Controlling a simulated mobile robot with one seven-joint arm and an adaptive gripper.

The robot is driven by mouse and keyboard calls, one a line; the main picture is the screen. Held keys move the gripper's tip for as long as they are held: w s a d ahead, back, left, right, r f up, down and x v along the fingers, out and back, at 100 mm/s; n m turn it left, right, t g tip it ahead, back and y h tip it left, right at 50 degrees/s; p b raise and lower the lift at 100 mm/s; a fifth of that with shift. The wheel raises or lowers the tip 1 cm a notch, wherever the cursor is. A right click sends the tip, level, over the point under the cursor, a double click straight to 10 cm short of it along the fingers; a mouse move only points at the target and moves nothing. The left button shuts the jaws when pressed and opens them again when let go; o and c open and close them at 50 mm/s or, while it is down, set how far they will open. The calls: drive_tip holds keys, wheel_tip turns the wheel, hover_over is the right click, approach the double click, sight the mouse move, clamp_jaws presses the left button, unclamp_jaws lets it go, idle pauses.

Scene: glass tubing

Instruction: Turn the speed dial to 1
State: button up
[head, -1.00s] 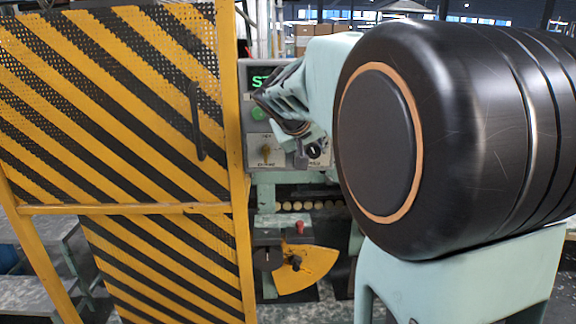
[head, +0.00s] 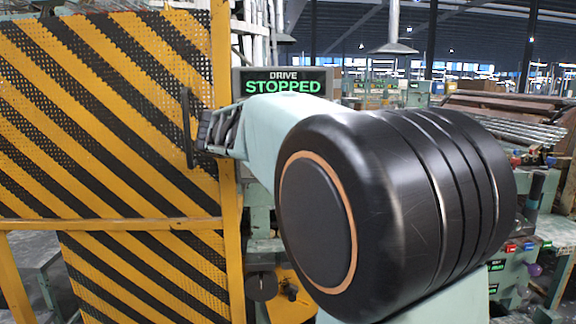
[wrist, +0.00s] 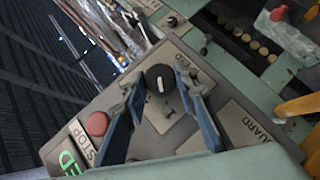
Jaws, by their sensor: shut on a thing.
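The speed dial (wrist: 161,79) is a round black knob with a white pointer line on a pale plate (wrist: 185,122) in the wrist view. A pale plate mark that looks like a 1 shows below the knob. The pointer line runs roughly up and down the picture; which end points is unclear. My gripper (wrist: 163,84) has one blue-grey finger on each side of the knob and is shut on it. In the head view, my gripper (head: 213,132) shows at the left end of my arm, and the dial is hidden.
A red button (wrist: 97,124) beside a STOP label (wrist: 83,143) is on the same panel. A GUARD label (wrist: 258,130) is at the right. In the head view, the display (head: 283,82) reads DRIVE STOPPED. A yellow-black striped guard (head: 110,110) with a dark handle (head: 187,125) stands left.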

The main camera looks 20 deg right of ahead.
idle(0.4)
drive_tip(key=o, duration=1.1)
drive_tip(key=shift+o, duration=0.2)
drive_tip(key=v, duration=1.2)
